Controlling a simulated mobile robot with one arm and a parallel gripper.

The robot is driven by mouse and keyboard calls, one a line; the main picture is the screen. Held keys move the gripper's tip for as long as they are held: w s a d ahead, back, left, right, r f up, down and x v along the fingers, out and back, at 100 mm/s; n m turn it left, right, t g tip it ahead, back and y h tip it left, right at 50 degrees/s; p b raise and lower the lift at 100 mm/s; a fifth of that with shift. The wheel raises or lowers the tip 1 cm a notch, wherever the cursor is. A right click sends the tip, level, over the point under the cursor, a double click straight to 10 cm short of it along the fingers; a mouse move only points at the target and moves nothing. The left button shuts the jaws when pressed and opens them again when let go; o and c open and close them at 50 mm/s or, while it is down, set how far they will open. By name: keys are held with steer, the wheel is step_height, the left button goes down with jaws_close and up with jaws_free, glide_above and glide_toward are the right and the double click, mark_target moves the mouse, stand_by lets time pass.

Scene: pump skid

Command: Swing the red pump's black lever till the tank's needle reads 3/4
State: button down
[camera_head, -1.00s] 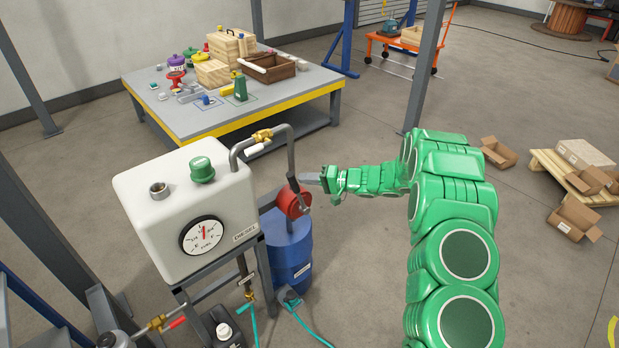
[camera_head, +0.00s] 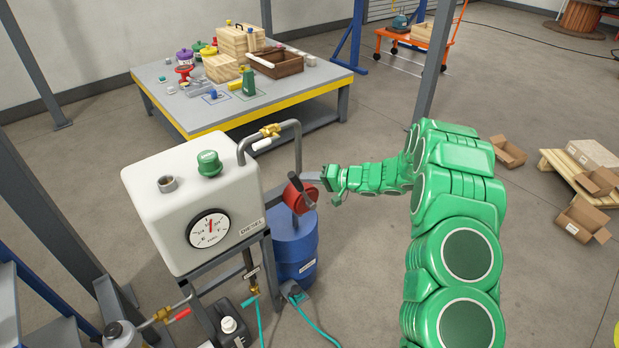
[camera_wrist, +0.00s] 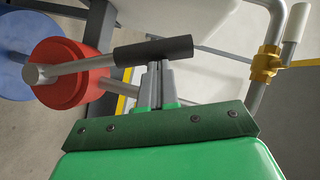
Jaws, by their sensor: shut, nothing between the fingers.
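The red pump (camera_head: 306,198) sits on top of the blue drum beside the tank. In the head view its black lever (camera_head: 299,186) leans up and to the left. In the wrist view the lever's black grip (camera_wrist: 153,50) lies across the front of my fingers. My gripper (camera_wrist: 154,72) is shut and empty, its tips right at the grip; I cannot tell whether they touch it. In the head view my gripper (camera_head: 322,178) is just right of the lever, its fingertips largely hidden. The white tank (camera_head: 145,210) carries a round gauge (camera_head: 210,230); its red needle points nearly straight up, around mid-scale.
A bent pipe with a brass valve (camera_head: 270,131) runs from the tank toward the pump, close to my gripper. The blue drum (camera_head: 295,252) stands below. A workbench (camera_head: 190,115) with several items is behind.

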steer(key=d+r, duration=0.3)
steer(key=d, duration=0.9)
steer(key=shift+s+d+r, duration=0.15)
steer(key=shift+d+r, duration=0.15)
steer(key=shift+r, duration=0.05)
steer(key=c, duration=1.8)
jaws_free()
steer(key=shift+c, duration=0.2)
